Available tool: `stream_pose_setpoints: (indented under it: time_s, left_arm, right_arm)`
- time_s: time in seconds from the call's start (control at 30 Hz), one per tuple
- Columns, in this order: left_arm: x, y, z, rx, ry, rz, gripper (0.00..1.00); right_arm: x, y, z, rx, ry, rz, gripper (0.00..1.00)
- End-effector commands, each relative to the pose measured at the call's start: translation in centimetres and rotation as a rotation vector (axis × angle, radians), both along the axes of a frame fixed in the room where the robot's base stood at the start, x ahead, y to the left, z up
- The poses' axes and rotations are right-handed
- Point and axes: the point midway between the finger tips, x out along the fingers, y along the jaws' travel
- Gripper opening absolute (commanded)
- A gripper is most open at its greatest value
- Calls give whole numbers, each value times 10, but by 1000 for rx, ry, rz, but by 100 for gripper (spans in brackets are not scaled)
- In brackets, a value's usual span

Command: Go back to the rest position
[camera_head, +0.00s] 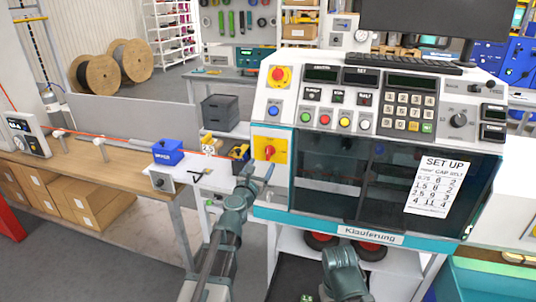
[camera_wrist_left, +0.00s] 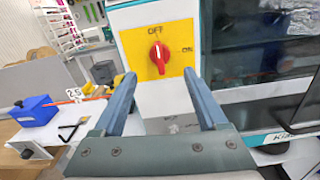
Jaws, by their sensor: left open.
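My left gripper (camera_head: 257,178) is open and empty in front of the left side of the machine, just below the yellow switch plate (camera_head: 281,147). In the left wrist view its two fingers (camera_wrist_left: 160,76) point forward with a gap between them, and the switch plate (camera_wrist_left: 137,50) shows beyond that gap. The red knob (camera_wrist_left: 159,57) on the plate stands upright, toward the OFF mark. The fingers do not visibly touch the knob. Part of my right arm (camera_head: 345,275) shows at the bottom of the head view; its gripper is out of view.
The machine (camera_head: 395,150) with its buttons and dark window fills the middle right. A wooden workbench (camera_head: 110,165) with a blue box (camera_head: 167,152) stands at left. Grey crates (camera_head: 220,112) stand behind.

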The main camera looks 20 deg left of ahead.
Motion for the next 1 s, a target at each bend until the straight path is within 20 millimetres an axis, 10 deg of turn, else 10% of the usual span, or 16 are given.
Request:
stream_pose_setpoints:
  time_s: [0.27,0.6,0.8,1.0]
  left_arm:
    - [-6,-26,-5,187,10,-94,75]
    - [-99,-136,-120,1454,43,-867,75]
    - [-179,-118,-190,1979,42,-1422,75]
    - [-246,-73,-217,2215,42,-1947,75]
  right_arm:
    - [0,0,0,0,0,0,50]
    - [0,0,0,0,0,0,50]
    - [0,0,0,0,0,0,50]
    - [0,0,0,0,0,0,50]
